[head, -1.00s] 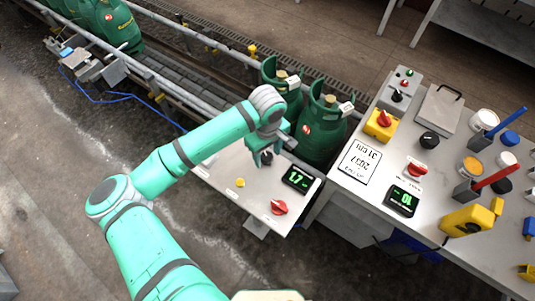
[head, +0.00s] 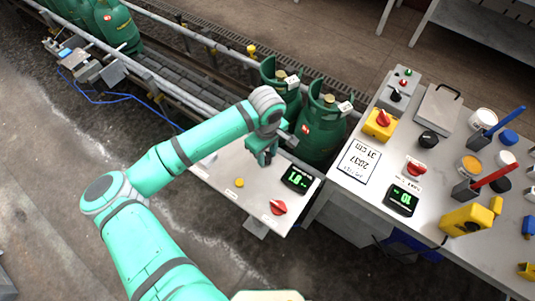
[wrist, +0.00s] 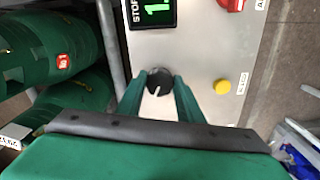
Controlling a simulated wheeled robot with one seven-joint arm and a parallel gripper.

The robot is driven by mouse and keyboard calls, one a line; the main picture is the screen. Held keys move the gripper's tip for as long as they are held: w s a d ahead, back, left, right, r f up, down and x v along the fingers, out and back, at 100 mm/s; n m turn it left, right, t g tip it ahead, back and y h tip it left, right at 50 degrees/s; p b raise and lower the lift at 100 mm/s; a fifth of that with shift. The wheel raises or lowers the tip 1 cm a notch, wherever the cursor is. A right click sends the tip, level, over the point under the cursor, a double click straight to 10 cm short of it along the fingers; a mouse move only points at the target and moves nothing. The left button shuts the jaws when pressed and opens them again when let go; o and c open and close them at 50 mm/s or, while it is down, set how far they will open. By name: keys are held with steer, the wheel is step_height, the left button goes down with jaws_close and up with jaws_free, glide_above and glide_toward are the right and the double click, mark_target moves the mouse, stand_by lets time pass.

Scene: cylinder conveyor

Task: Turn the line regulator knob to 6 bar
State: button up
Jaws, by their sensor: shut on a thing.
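The black regulator knob (wrist: 156,83) with a white pointer line sits on the light panel (wrist: 200,55). In the wrist view my gripper (wrist: 159,80) has its two green fingers on either side of the knob, shut on it. In the head view my gripper (head: 264,158) reaches down over the panel and largely hides the knob.
A yellow button (head: 239,183) and a red knob (head: 278,207) are on the same panel. Green gas cylinders (head: 322,130) stand on the conveyor close behind my gripper.

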steer(key=n, duration=0.3)
steer(key=shift+w, duration=0.1)
steer(key=n, duration=0.6)
steer(key=shift+n, duration=0.4)
steer(key=n, duration=0.4)
steer(key=shift+w+n, duration=0.1)
steer(key=shift+n, duration=0.2)
steer(key=n, duration=0.3)
steer(key=shift+w+n, duration=0.1)
steer(key=shift+n, duration=0.2)
steer(key=n, duration=0.3)
steer(key=shift+n, duration=0.3)
steer(key=n, duration=0.5)
steer(key=shift+w+a+r+n, duration=0.1)
steer(key=shift+n, duration=0.6)
